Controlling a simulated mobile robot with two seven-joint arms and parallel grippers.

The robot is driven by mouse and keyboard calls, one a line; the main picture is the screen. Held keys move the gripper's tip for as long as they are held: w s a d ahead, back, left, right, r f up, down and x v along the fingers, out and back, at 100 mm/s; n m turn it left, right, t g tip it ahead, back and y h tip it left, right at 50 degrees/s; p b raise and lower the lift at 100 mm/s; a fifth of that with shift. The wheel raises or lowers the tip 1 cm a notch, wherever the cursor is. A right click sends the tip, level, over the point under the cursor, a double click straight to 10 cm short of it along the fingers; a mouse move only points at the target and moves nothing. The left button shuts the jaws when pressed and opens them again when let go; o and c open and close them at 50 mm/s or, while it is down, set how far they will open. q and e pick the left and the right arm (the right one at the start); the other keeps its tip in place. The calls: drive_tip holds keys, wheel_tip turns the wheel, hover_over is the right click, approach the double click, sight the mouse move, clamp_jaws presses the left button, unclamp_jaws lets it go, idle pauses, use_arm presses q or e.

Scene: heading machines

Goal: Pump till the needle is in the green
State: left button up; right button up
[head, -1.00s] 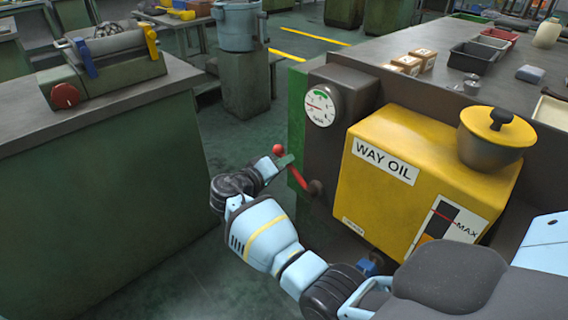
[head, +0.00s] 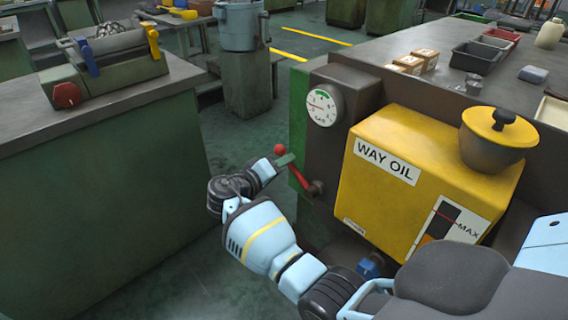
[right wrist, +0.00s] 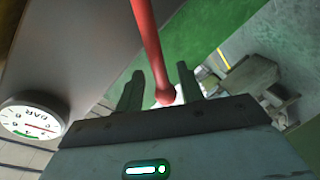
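The pressure gauge (head: 323,105) is a round white dial with a green arc near its top. Its thin red needle appears to point left, outside the green. The gauge also shows in the right wrist view (right wrist: 33,121). The red pump lever (head: 299,177) rises from its pivot on the machine's side and leans up and left to a round knob. My right gripper (head: 284,161) is at the knob end. In the right wrist view, its two fingers stand apart on either side of the red knob (right wrist: 165,96), with a visible gap. My left gripper is not in view.
The yellow WAY OIL tank (head: 420,165) with a black-knobbed cap (head: 493,140) is right of the lever. A blue fitting (head: 369,266) sits below it. A green cabinet (head: 105,205) stands at the left. The floor (head: 235,135) behind the lever is open.

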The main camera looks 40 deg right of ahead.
drive_tip(key=v, duration=0.6)
drive_tip(key=shift+a, duration=0.4)
drive_tip(key=shift+s, duration=0.15)
